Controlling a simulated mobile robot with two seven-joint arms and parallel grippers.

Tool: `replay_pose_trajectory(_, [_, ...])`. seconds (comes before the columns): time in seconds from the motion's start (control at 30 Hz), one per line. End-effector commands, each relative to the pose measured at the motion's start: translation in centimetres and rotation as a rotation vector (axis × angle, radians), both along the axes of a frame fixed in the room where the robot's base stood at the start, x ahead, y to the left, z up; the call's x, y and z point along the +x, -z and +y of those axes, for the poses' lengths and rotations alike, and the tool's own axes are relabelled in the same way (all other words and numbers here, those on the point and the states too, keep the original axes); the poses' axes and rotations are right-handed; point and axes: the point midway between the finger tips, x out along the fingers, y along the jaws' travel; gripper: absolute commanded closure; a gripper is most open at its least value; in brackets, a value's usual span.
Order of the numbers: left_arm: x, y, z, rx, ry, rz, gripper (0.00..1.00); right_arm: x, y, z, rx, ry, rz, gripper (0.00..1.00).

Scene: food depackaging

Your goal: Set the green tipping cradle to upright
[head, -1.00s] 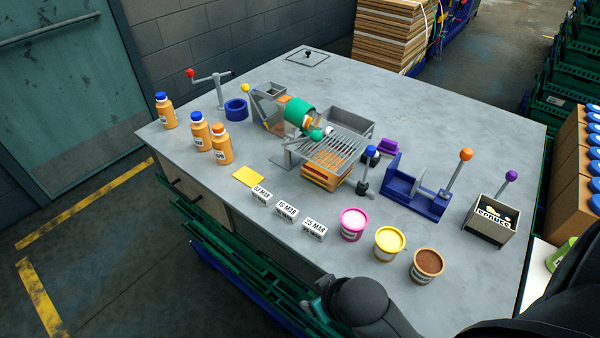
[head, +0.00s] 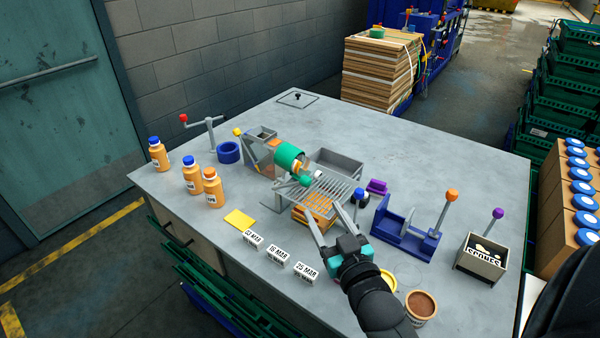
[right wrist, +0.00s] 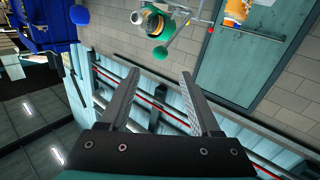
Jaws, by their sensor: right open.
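The green tipping cradle (head: 289,155) is mounted over the slotted grate (head: 338,187) in the middle of the bench. It is tilted, with an orange and white container in its mouth pointing down to the right. A green ball knob (head: 306,180) sits beside its lower side. My right gripper (head: 325,214) is open and empty, in front of the grate and apart from the cradle. In the right wrist view the cradle (right wrist: 153,22) and its green knob (right wrist: 160,53) show beyond the spread fingers (right wrist: 161,76). My left gripper is not in view.
Date blocks (head: 279,253), a yellow card (head: 239,219) and tubs (head: 421,306) line the front edge. Orange bottles (head: 192,176) stand at left. A blue lever fixture (head: 405,232) and a grey box (head: 482,257) are at right. The bench's back right is clear.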

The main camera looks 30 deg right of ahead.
Motion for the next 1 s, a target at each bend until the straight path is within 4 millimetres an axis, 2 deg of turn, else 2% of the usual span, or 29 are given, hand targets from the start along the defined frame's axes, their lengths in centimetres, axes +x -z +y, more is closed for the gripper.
replay_pose_trajectory(0.17, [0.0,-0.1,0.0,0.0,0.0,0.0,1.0,2.0,-0.1,-0.4,-0.001,-0.001,-0.003,0.36])
replay_pose_trajectory(0.8, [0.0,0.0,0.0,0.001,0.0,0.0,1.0,11.8,0.0,-2.5,-0.001,-0.002,0.001,0.36])
replay_pose_trajectory(1.0, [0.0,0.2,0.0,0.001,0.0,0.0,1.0,13.8,0.0,-2.9,-0.001,-0.002,0.002,0.36])
